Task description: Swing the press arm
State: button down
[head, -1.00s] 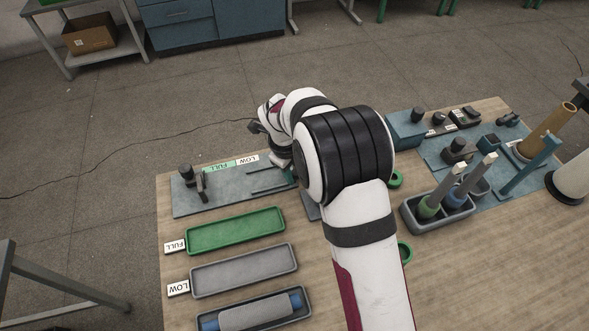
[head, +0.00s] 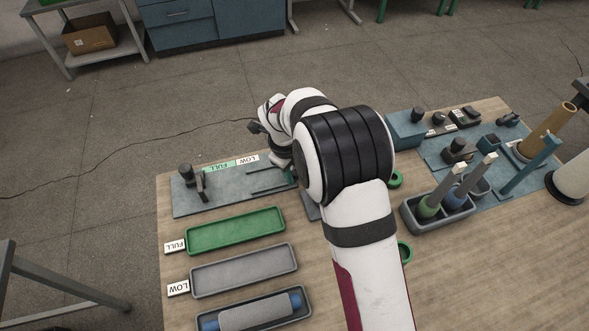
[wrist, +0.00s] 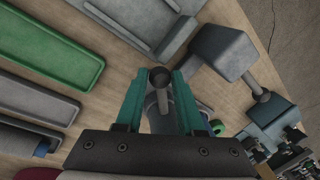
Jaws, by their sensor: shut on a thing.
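My gripper shows in the wrist view (wrist: 159,80) with its two teal fingers closed around a grey, round-ended piece (wrist: 160,77) with a dark round top. A grey-blue shape lies behind it between the fingers. I cannot tell whether the held piece belongs to the press arm. In the head view, my own arm covers most of the gripper and the held piece; the gripper is near the right end of the grey-blue plate (head: 225,190).
A green tray (head: 236,231) and a grey tray (head: 244,270) lie at the left. Another tray holds a grey roll with blue ends (head: 257,311). A dark holder (head: 437,215) with upright spindles stands right of my arm. A blue block (wrist: 224,50) is close to my fingers.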

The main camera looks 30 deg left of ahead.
jog(key=shift+s, duration=0.1)
dwell(0.3)
jog(key=s+n, duration=0.1)
jog(key=n, duration=0.1)
jog(key=s+n, duration=0.2)
jog(key=shift+d+y, duration=0.4)
jog(key=s+n, duration=0.1)
jog(key=s+d+n, duration=0.1)
jog(key=n, duration=0.1)
jog(key=d+n, duration=0.1)
jog(key=n, duration=0.1)
jog(key=shift+s+y, duration=0.4)
jog(key=d+n, duration=0.1)
jog(key=s+d+n, duration=0.1)
jog(key=n, duration=0.1)
jog(key=d+n+g, duration=0.1)
jog(key=shift+s+y, duration=0.3)
jog(key=shift+s, duration=0.05)
jog(key=n, duration=0.1)
jog(key=d+n, duration=0.1)
jog(key=shift+s+d+n, duration=0.2)
jog(key=shift+d+n, duration=0.05)
jog(key=shift+n, duration=0.05)
jog(key=shift+d+n+g, duration=0.4)
jog(key=shift+d+n, duration=0.4)
jog(key=shift+n, duration=0.4)
jog(key=shift+d, duration=0.15)
jog(key=c, duration=0.5)
grip_release()
